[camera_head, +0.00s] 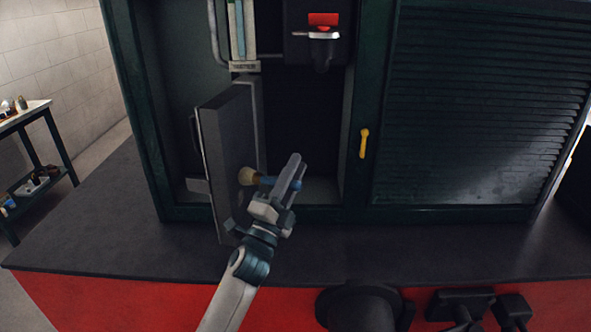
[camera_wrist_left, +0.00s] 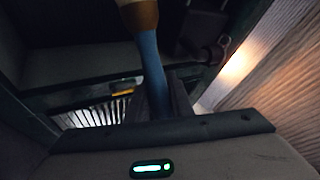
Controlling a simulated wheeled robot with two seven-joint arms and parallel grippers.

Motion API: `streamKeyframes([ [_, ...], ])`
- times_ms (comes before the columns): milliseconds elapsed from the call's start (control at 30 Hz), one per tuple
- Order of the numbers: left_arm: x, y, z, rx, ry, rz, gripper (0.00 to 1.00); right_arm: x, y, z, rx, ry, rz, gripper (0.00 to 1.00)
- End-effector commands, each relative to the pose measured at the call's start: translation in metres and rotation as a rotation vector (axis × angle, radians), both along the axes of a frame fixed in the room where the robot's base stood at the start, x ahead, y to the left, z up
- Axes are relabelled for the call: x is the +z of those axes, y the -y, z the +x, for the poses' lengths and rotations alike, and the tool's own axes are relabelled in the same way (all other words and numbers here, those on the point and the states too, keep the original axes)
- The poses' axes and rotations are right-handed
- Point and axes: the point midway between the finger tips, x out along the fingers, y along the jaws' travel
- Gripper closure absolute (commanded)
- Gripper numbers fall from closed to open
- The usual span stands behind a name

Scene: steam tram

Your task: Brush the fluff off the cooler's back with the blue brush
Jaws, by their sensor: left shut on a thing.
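My left gripper (camera_head: 292,176) is shut on the blue brush (camera_head: 267,180). The brush's tan bristles (camera_head: 248,176) point left, close to a grey, upright slab-like unit that looks like the cooler (camera_head: 222,150). I cannot tell whether the bristles touch it. The cooler stands partly out of the open cabinet bay, at an angle. In the left wrist view the blue handle (camera_wrist_left: 150,60) runs up from between the fingers to a brown ferrule (camera_wrist_left: 138,14); the bristles are out of frame. I can make out no fluff. My right gripper is not in view.
The dark green cabinet frame (camera_head: 152,130) surrounds the bay, with a louvred panel (camera_head: 470,110) at the right and a yellow handle (camera_head: 364,143) on the post. A dark unit with a red part (camera_head: 323,19) hangs above. The dark ledge (camera_head: 150,240) in front is mostly clear.

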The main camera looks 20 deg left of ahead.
Motion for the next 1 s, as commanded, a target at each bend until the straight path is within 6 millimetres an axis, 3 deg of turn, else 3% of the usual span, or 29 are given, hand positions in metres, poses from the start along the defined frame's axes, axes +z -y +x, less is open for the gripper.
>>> streamKeyframes([
  [400,0.001,0.001,-0.027,0.001,0.000,0.000,1.00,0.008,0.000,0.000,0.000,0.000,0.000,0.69],
  [1000,0.001,0.002,-0.037,0.000,0.000,0.000,1.00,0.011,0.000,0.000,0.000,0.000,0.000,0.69],
])
